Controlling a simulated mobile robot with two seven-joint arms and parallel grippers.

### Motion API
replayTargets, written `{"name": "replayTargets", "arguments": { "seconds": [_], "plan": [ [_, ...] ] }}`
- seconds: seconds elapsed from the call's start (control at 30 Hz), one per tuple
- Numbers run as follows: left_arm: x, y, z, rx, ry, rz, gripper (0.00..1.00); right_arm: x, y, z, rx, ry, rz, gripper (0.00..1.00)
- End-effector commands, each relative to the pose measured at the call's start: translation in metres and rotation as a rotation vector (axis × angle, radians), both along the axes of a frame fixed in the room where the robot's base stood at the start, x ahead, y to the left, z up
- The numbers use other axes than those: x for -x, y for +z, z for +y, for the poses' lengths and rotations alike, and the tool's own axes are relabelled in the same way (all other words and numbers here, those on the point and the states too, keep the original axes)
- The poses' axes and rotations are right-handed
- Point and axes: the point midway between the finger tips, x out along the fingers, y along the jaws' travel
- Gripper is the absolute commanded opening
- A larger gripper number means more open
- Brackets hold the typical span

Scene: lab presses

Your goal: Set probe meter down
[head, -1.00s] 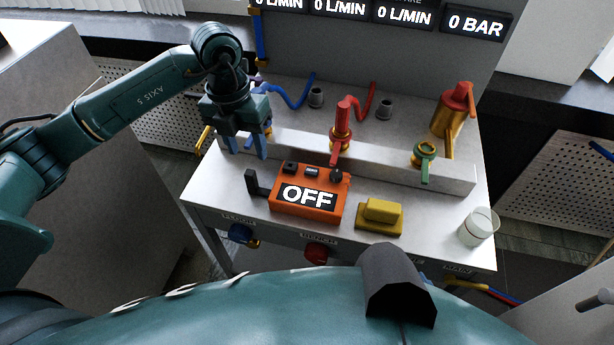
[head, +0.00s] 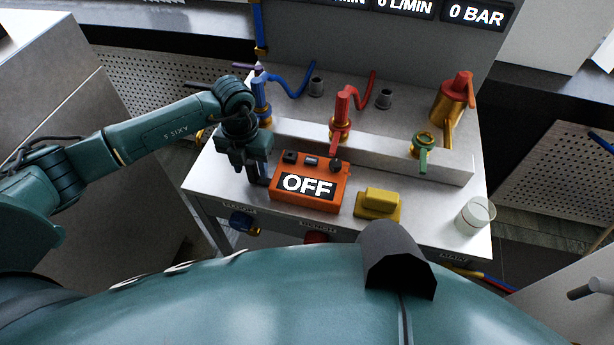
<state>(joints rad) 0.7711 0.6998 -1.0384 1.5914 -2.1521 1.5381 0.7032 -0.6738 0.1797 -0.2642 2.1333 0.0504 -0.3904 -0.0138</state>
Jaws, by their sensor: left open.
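The probe meter (head: 308,190) is an orange box with a lit display reading OFF and small dark knobs on top. It rests flat on the white bench (head: 222,187), near its front edge. A black bracket on its left side is now mostly covered by my left gripper (head: 257,174). That gripper is open and points down just left of the meter. I cannot tell whether its fingers are around the bracket or only in front of it. My right gripper is out of view.
A yellow block (head: 378,204) sits right of the meter, and a clear beaker (head: 474,216) stands at the right edge. Behind the meter, a raised ledge carries blue (head: 261,98), red (head: 341,115) and green (head: 423,140) valves. A gold-and-red fitting (head: 452,97) stands further back.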

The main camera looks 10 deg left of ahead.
Motion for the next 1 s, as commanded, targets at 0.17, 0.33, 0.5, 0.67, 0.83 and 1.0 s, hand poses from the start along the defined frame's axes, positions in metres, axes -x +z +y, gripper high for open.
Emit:
{"name": "replayTargets", "arguments": {
  "seconds": [0.17, 0.33, 0.5, 0.67, 0.83, 1.0],
  "plan": [
    [-0.0001, -0.0106, 0.0003, -0.001, -0.001, -0.001, 0.45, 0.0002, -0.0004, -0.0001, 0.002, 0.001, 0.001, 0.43],
    [-0.0001, -0.0105, 0.0002, -0.001, -0.001, -0.001, 0.45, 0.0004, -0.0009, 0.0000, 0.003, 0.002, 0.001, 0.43],
    [-0.0001, -0.0102, 0.0002, 0.000, -0.001, -0.001, 0.32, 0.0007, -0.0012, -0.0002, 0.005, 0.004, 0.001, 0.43],
    [-0.0002, -0.0101, 0.0002, 0.000, -0.001, -0.001, 0.18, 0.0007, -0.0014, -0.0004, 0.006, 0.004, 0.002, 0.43],
    [-0.0002, -0.0100, 0.0003, 0.000, -0.001, -0.001, 0.05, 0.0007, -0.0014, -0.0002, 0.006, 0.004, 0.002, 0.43],
    [-0.0002, -0.0099, 0.0003, 0.000, -0.001, -0.001, 0.00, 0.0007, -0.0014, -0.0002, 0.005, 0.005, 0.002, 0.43]
  ]
}}
